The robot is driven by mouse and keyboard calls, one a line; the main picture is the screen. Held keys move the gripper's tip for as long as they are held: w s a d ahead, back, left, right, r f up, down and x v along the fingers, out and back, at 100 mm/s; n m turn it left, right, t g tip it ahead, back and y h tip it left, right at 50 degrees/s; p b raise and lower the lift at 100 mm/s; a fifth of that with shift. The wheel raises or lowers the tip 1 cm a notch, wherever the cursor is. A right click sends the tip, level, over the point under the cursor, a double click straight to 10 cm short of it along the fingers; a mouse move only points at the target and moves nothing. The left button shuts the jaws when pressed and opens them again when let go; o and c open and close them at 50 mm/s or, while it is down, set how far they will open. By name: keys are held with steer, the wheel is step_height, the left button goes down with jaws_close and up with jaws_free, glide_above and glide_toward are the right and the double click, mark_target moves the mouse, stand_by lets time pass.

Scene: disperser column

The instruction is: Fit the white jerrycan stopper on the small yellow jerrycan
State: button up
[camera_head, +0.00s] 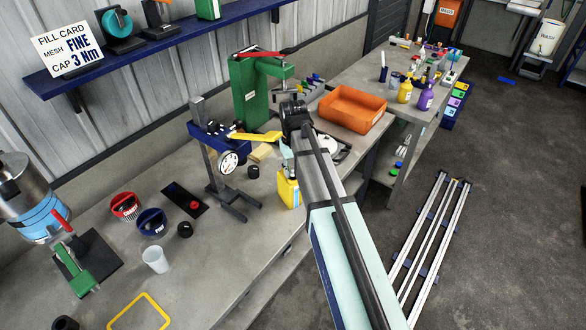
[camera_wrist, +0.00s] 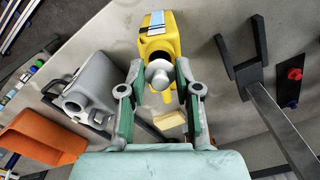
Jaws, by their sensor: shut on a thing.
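The small yellow jerrycan (camera_head: 289,192) stands near the front edge of the bench, with a pale label on its side. In the wrist view the yellow jerrycan (camera_wrist: 155,27) lies just beyond my fingertips, its neck side facing me. My gripper (camera_wrist: 159,76) is shut on the white stopper (camera_wrist: 158,75), which sits between the fingertips and overlaps the jerrycan's near end. I cannot tell whether the stopper touches the neck, because the stopper and fingers hide it. In the head view my arm covers most of the gripper.
A grey-white jerrycan (camera_wrist: 92,84) stands left of my gripper in the wrist view. An orange tray (camera_head: 350,108) lies behind, on the bench. A dial gauge stand (camera_head: 222,175) and a green press (camera_head: 258,88) stand close by. A translucent cup (camera_head: 156,259) stands front left.

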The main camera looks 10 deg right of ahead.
mark_target(293, 168)
steer(key=shift+f+b, duration=0.4)
steer(key=shift+f, duration=0.4)
steer(key=o, duration=0.9)
steer(key=shift+o, duration=0.2)
step_height(293, 168, up, 12)
stand_by(0.5)
steer(key=s+d+f+g+b, duration=0.15)
steer(key=s+f, duration=0.45)
steer(key=f, duration=0.6)
steer(key=s+d+f+g+b, duration=0.1)
steer(key=s+f+g+b, duration=0.1)
steer(key=s+f, duration=0.7)
steer(key=s+d+f+g+b, duration=0.1)
steer(key=s+f, duration=0.3)
steer(key=f, duration=1)
steer(key=s+a+f, duration=0.1)
steer(key=s+f, duration=0.5)
steer(key=s, duration=0.3)
steer(key=s+a+f+m+g, duration=0.1)
steer(key=s+f, duration=0.5)
steer(key=s, duration=0.4)
steer(key=s+a+f+m+g, duration=0.1)
steer(key=s+f, duration=0.5)
steer(key=s, duration=0.4)
steer(key=shift+a+f, duration=0.25)
steer(key=shift+f, duration=0.15)
